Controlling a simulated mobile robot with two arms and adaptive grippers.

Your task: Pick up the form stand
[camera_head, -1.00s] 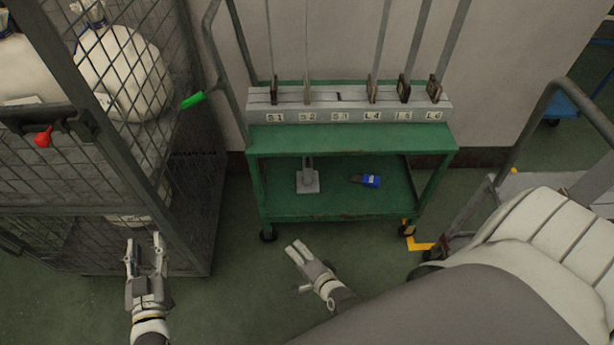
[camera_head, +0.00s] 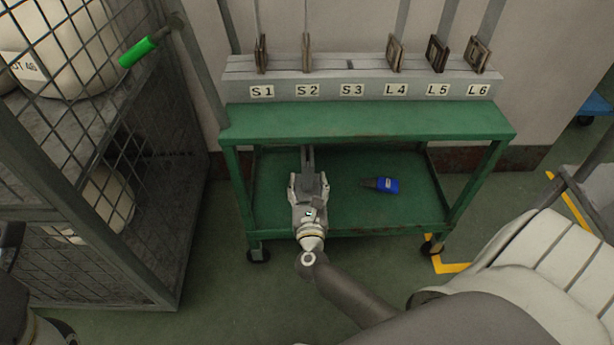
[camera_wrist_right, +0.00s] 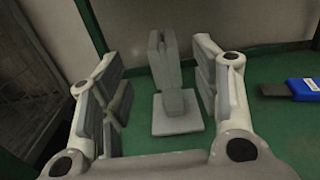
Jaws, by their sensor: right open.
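The form stand (camera_head: 307,160) is a small grey upright post with a slot at its top, rising from a square base. It stands upright on the lower green shelf. The right wrist view shows its post (camera_wrist_right: 164,65) and base (camera_wrist_right: 177,114) clearly. My right gripper (camera_head: 309,181) is open at the shelf's front, with the stand ahead between its fingers. In the wrist view a finger is on each side (camera_wrist_right: 160,90), with gaps to the post and nothing held. My left gripper does not show; only a dark arm part appears at the lower left.
A blue-handled tool (camera_head: 387,185) lies on the shelf right of the stand. The cart's green upper deck (camera_head: 370,121) overhangs the shelf, below a labelled rack (camera_head: 352,78) holding several upright boards. A mesh cage (camera_head: 150,200) stands left. A padded white thing (camera_head: 545,275) is at lower right.

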